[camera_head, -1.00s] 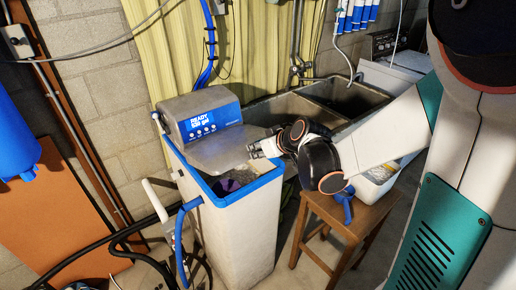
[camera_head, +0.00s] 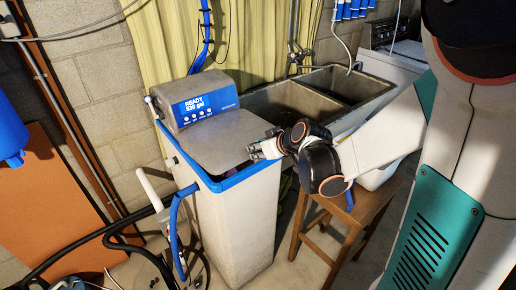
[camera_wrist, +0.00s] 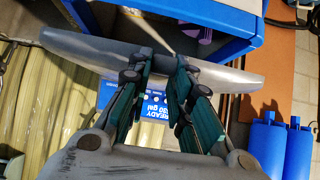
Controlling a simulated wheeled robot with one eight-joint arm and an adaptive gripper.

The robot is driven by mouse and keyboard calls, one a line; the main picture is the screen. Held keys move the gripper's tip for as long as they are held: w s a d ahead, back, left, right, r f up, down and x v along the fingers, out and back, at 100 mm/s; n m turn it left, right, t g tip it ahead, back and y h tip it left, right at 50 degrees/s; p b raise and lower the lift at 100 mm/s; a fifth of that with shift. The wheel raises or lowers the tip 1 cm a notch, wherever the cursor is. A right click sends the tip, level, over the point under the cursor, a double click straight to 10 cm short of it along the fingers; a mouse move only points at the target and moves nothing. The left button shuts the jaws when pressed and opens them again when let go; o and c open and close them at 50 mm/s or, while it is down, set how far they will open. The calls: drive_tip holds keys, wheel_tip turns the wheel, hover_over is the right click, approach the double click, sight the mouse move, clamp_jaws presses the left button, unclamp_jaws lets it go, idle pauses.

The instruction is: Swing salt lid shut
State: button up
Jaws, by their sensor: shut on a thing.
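The water softener (camera_head: 232,215) is a tall pale cabinet with a blue rim (camera_head: 225,182) and a grey head with a blue display. Its grey salt lid (camera_head: 222,142) slopes forward from the head, tilted low over the salt opening. A dark gap still shows between the lid's front edge and the rim. My gripper (camera_head: 256,152) is at the lid's front right edge. In the wrist view my gripper (camera_wrist: 160,95) has its teal fingers closed on the lid's edge (camera_wrist: 95,48). A purple thing (camera_wrist: 203,33) shows inside the opening.
A wooden stool (camera_head: 345,212) with a white container stands right of the softener. A double sink (camera_head: 310,95) is behind. A white pipe, blue hose (camera_head: 175,230) and black hoses lie to the left. Blue bottles (camera_wrist: 280,145) show in the wrist view.

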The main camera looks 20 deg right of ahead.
drive_tip(key=shift+s+f+b, duration=0.1)
drive_tip(key=shift+f+b, duration=0.3)
drive_tip(key=shift+f, duration=0.5)
wheel_tip(320, 180, down, 4)
drive_tip(key=b, duration=0.3)
drive_tip(key=shift+b, duration=0.4)
drive_tip(key=o, duration=0.9)
drive_tip(key=shift+r, duration=0.3)
drive_tip(key=shift+o, duration=0.2)
drive_tip(key=v, duration=0.7)
drive_tip(key=shift+r+p, duration=0.25)
drive_tip(key=shift+p, duration=0.05)
